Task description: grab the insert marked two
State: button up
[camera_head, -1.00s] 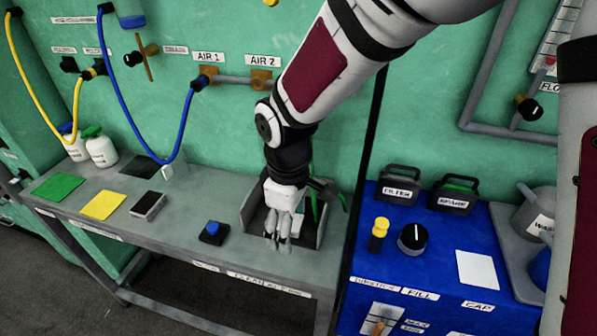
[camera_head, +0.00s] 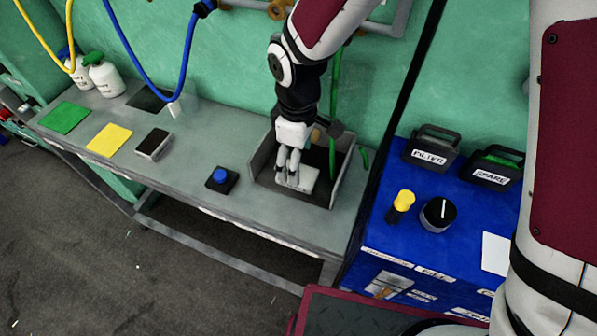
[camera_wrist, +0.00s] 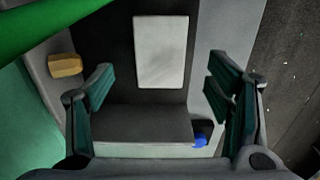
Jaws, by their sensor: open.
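I can read no "two" mark in either view. A pale rectangular plate (camera_head: 306,182) lies in the grey open-topped tray (camera_head: 342,182) at the bench's right end. In the wrist view a plain whitish rectangle (camera_wrist: 161,52) lies on a dark surface, seemingly the same plate. My gripper (camera_head: 288,172) points down at the tray, and its fingers overlap the plate's left part in the head view. I cannot tell the height gap.
A green hose (camera_head: 333,115) hangs down at the tray's back. A blue button (camera_head: 220,175) sits left of the tray. The blue cabinet (camera_head: 385,232) stands at right, with filter (camera_head: 431,153) and spare (camera_head: 492,175) blocks on top. A tan block (camera_wrist: 65,65) shows at the wrist view's left.

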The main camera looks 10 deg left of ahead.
notch_tip(320, 180, down, 5)
jog(key=shift+f, duration=0.1)
dwell(0.3)
jog(key=c, duration=1.7)
jog(key=shift+c, duration=0.2)
